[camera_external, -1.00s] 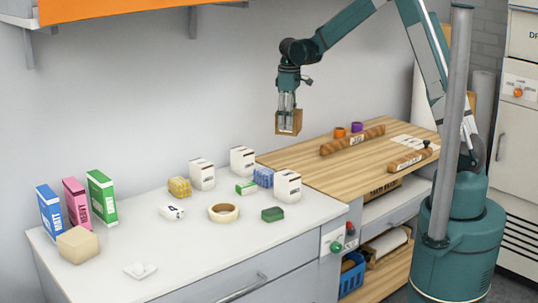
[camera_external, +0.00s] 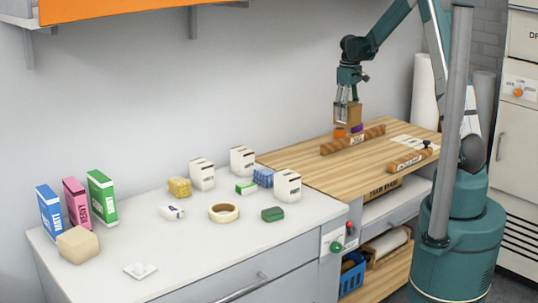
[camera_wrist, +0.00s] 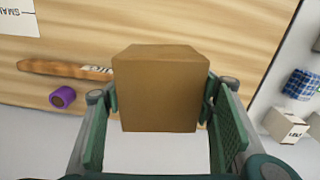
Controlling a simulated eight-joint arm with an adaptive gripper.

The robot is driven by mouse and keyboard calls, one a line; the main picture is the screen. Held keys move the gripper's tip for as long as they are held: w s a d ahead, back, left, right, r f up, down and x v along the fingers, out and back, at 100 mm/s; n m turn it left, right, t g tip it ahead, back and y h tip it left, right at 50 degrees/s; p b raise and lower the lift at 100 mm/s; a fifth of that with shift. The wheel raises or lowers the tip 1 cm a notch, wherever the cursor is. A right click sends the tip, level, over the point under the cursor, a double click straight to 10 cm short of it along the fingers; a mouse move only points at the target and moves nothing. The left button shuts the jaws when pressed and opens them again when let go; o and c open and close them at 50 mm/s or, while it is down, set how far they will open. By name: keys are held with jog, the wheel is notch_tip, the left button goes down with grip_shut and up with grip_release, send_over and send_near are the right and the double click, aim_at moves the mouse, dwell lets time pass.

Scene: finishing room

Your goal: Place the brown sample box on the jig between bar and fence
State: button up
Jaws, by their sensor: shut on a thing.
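My gripper (camera_external: 347,98) is shut on the brown sample box (camera_external: 348,114) and holds it in the air near the wooden bar at the back of the wooden worktop. In the wrist view the brown box (camera_wrist: 160,90) sits between the two green fingers (camera_wrist: 162,118). The wooden bar (camera_external: 335,147) with a white label lies on the worktop; it also shows in the wrist view (camera_wrist: 60,69), partly hidden by the box. A second, shorter labelled wooden piece (camera_external: 405,161), with a dark knob, lies nearer the front right. I cannot tell which is bar or fence.
A white sheet (camera_external: 413,143) lies on the wooden worktop (camera_external: 300,165). White cartons (camera_external: 288,186) and small items stand on the white counter to the left. A grey post rises at the right.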

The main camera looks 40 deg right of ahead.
jog(key=s+d+m, duration=0.1)
jog(key=s+d, duration=0.4)
jog(key=d, duration=0.2)
jog(key=shift+w+f, duration=0.2)
jog(key=shift+f, duration=1.05)
jog(key=shift+w+f, duration=0.15)
jog(key=shift+f, duration=1.1)
jog(key=shift+f, duration=3.15)
jog(key=shift+f+b, duration=0.45)
jog(key=shift+f, duration=1.4)
jog(key=shift+f, duration=0.2)
jog(key=o, duration=0.9)
